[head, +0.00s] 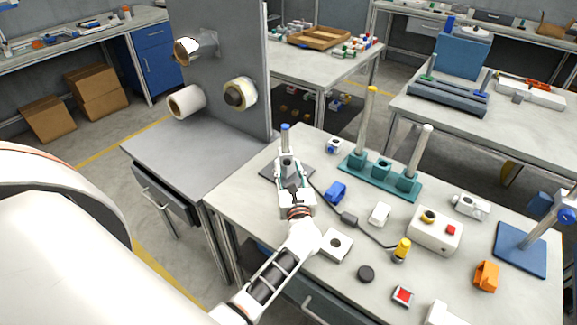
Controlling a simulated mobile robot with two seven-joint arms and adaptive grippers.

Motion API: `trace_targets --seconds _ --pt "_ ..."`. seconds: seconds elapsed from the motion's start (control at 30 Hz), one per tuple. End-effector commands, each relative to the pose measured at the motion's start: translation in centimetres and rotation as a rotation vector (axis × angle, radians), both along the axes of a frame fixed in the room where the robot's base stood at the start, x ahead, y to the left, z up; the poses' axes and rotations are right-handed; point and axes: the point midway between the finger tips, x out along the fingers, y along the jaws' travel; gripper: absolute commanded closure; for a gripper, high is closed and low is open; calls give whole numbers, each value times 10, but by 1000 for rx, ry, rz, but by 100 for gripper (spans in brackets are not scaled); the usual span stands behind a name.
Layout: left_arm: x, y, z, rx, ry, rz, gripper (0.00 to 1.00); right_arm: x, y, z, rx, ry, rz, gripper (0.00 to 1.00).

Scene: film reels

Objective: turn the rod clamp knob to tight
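My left gripper (289,168) reaches across the near bench from the lower middle, its fingers pointing away at a short upright rod (285,133) with a blue top on a dark grey base plate (266,173). The fingers are at a small grey part low on this rod. I cannot tell whether they touch it or are shut on it, and a clamp knob there cannot be made out. At the right, a rod stand with a blue base (520,262) carries a clamp with a blue knob (567,216). The knob's setting cannot be read. My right gripper is not in view.
A teal base (350,165) with two tall rods stands behind. A cable runs to a yellow plug (402,248). A beige box with buttons (434,236), a blue block (335,191) and an orange part (486,276) lie around. A grey panel (215,60) rises left.

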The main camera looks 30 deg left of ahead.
Motion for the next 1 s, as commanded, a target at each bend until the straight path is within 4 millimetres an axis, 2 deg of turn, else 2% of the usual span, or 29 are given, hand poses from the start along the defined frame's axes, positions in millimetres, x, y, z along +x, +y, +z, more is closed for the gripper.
trace_targets --seconds 0.13,0.4,0.53,0.77,1.0 --pt "7 6 0 1 0 0 66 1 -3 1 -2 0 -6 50" --pt "8 7 0 0 0 0 66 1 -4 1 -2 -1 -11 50" --pt "7 7 0 0 0 0 99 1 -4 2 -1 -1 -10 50" --pt "7 6 0 14 12 0 100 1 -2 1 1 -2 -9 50" --pt "7 6 0 166 145 1 100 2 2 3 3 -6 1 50"
